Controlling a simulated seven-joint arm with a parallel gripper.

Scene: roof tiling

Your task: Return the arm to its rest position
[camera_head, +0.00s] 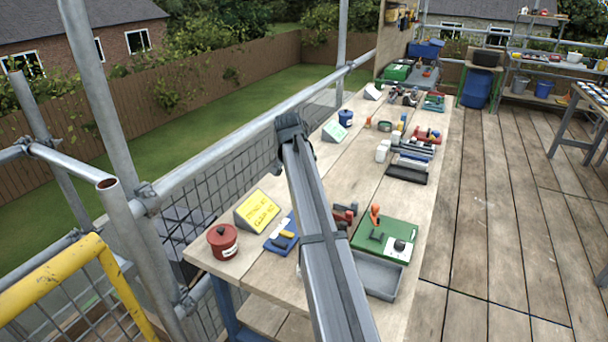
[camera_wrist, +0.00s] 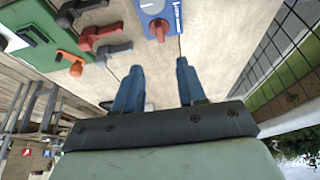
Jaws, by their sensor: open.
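My gripper (camera_wrist: 158,68) shows in the wrist view with its two blue fingers spread apart and nothing between them. Beyond the fingertips lies the wooden table, with a blue board bearing a red knob (camera_wrist: 159,28) just past them. In the head view my grey arm crosses the table from the bottom edge up to a dark joint. My gripper cannot be made out there, and part of the table is hidden behind the arm.
On the table (camera_head: 330,170) are a red pot (camera_head: 223,241), a yellow sign (camera_head: 258,210), a green board (camera_head: 385,238) and a grey tray (camera_head: 376,275). A scaffold rail (camera_head: 240,143) runs along the left. Open plank floor (camera_head: 490,200) lies to the right.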

